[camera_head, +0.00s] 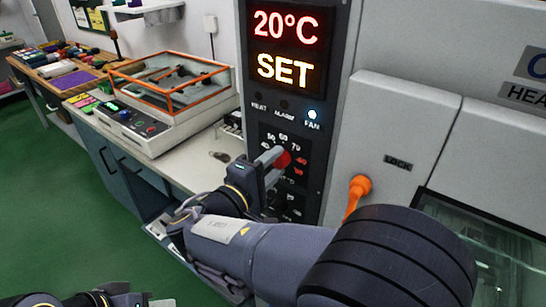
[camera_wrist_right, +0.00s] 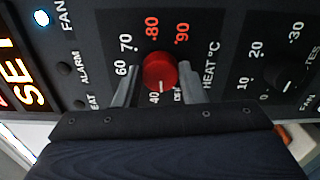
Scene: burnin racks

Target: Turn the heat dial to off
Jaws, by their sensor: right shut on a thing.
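The red heat dial (camera_wrist_right: 158,70) sits on the dark control panel, with numbers around it and HEAT °C printed beside it. Its white mark points to the lower edge in the right wrist view, near the 40 and a small label I cannot read clearly. The dial also shows in the head view (camera_head: 283,160), partly covered by my right gripper (camera_head: 272,163). In the right wrist view my right gripper (camera_wrist_right: 159,82) has one finger on each side of the dial and is shut on it. Part of my left gripper (camera_head: 125,299) shows at the bottom left; its fingertips are unclear.
The panel display (camera_head: 286,45) reads 20°C SET, and the FAN light (camera_head: 312,114) is lit. A second dial (camera_wrist_right: 283,78) is beside the heat dial. An orange handle (camera_head: 358,192) stands out from the door to the right. A bench (camera_head: 205,160) with an orange-framed machine (camera_head: 150,115) is left.

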